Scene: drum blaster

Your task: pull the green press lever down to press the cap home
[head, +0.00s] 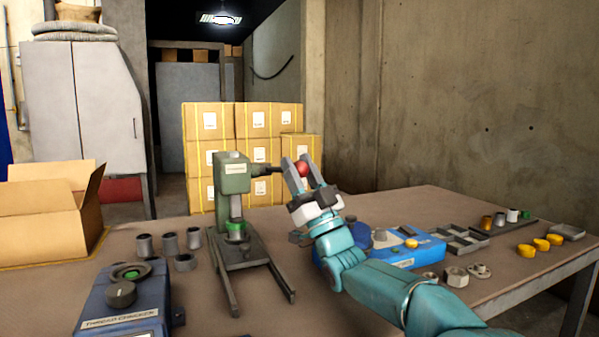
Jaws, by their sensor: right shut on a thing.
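The green press (232,178) stands upright on the table on a grey base with two long feet. Its dark lever (264,170) sticks out to the right from the head, about level, and ends in a red knob (303,169). My right gripper (302,166) is shut on this knob, fingers pointing up on either side of it. A bright green part (236,228) sits low in the press, under the ram; I cannot tell whether the cap is seated there. My left gripper is not in view.
A blue device with a dark knob (121,293) stands at front left, near several grey cylinders (170,242). An open cardboard box (45,221) is at far left. A blue box (400,246), a grey tray (462,241) and yellow cups (540,244) lie right of my right arm.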

